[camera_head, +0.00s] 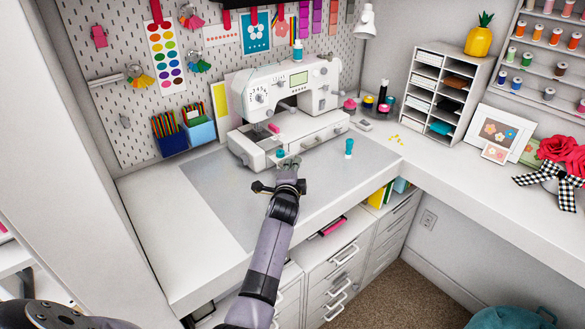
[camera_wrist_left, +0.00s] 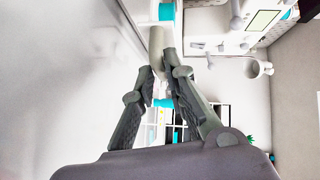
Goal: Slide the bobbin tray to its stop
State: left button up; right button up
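The white sewing machine (camera_head: 290,92) stands on the desk against the pegboard. I cannot clearly single out a bobbin tray. A small teal piece (camera_head: 280,153) sits at the front of the machine's base, just beyond my left gripper (camera_head: 288,163). This gripper is low over the grey mat, close to the machine's front edge. In the left wrist view its two fingers (camera_wrist_left: 160,68) stand a little apart, with a pale rounded piece (camera_wrist_left: 156,42) beyond and between the tips. I cannot tell whether they touch it. My right gripper is not in view.
Blue pencil boxes (camera_head: 200,130) are at the left, a white cubby shelf (camera_head: 447,90) at the back right. The mat's left part is clear. An open drawer (camera_head: 335,235) is under the desk.

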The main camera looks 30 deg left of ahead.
pick_arm(q)
jog(key=shift+o, duration=1.7)
jog(key=shift+s+d, duration=0.2)
jog(key=shift+s, duration=0.3)
jog(key=v, duration=1.1)
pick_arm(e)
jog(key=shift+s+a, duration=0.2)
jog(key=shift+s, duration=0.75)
